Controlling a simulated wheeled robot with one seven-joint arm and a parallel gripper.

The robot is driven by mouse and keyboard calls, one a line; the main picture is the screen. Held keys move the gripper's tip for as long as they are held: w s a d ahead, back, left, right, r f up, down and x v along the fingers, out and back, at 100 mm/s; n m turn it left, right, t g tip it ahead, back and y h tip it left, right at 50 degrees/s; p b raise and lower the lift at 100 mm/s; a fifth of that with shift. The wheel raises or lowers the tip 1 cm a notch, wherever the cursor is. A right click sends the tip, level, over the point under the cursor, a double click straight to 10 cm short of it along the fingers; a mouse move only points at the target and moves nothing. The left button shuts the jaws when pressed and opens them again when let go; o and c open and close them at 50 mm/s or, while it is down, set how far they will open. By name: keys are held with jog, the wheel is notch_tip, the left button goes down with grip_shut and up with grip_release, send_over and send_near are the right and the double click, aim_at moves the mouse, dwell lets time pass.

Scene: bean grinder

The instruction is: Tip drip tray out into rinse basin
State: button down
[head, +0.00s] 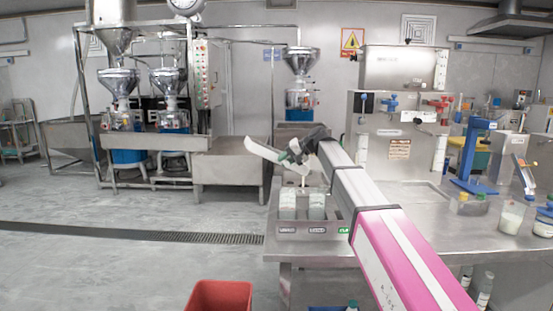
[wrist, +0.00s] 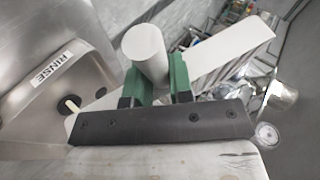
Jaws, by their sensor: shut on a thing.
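My gripper (head: 294,153) is shut on the white drip tray (head: 264,151), held in the air beyond the near end of the steel bench. In the wrist view, my gripper's green fingers (wrist: 157,84) close on both sides of a round white handle. A flat white part of the tray (wrist: 232,48) sticks out to the upper right. The tray looks tilted in the head view. The steel rinse basin (wrist: 28,105), labelled RINSE, is at the left of the wrist view, beside the tray. Any liquid in the tray cannot be made out.
The steel bench (head: 300,250) holds a bin rack (head: 288,207) below my arm. A blue stand (head: 470,160) and bottles (head: 511,215) are at right. A red bin (head: 220,297) stands on the floor. Open floor (head: 130,265) lies to the left.

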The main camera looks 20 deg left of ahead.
jog(key=shift+r, duration=0.1)
dwell(0.3)
jog(key=shift+w+d+r, duration=0.1)
jog(key=shift+d+r, duration=0.1)
jog(key=shift+r, duration=0.15)
dwell(0.5)
jog(key=shift+g+y, duration=0.3)
jog(key=shift+y, duration=0.5)
jog(key=shift+r, duration=0.15)
jog(key=shift+w+d+r, duration=0.15)
jog(key=shift+d+r, duration=0.05)
jog(key=shift+r, duration=0.15)
jog(key=shift+m+y, duration=0.4)
jog(key=shift+y, duration=0.3)
